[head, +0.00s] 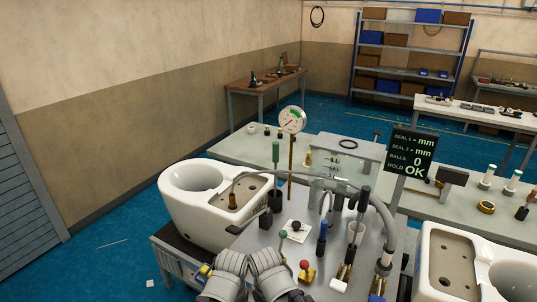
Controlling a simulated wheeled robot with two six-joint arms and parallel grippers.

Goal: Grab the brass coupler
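A small brass fitting (233,201), which looks like the brass coupler, stands on the flat deck of the left white toilet (177,207). My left gripper (232,260) and my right gripper (266,259) are side by side at the bottom centre, at the near edge of the grey workbench. Both are nearer to me than the fitting and apart from it. Their fingertips are too small to show whether they are open, and I see nothing held in them.
A dial gauge (292,120) and a display (412,151) stand behind. Another white toilet (437,262) is at right.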

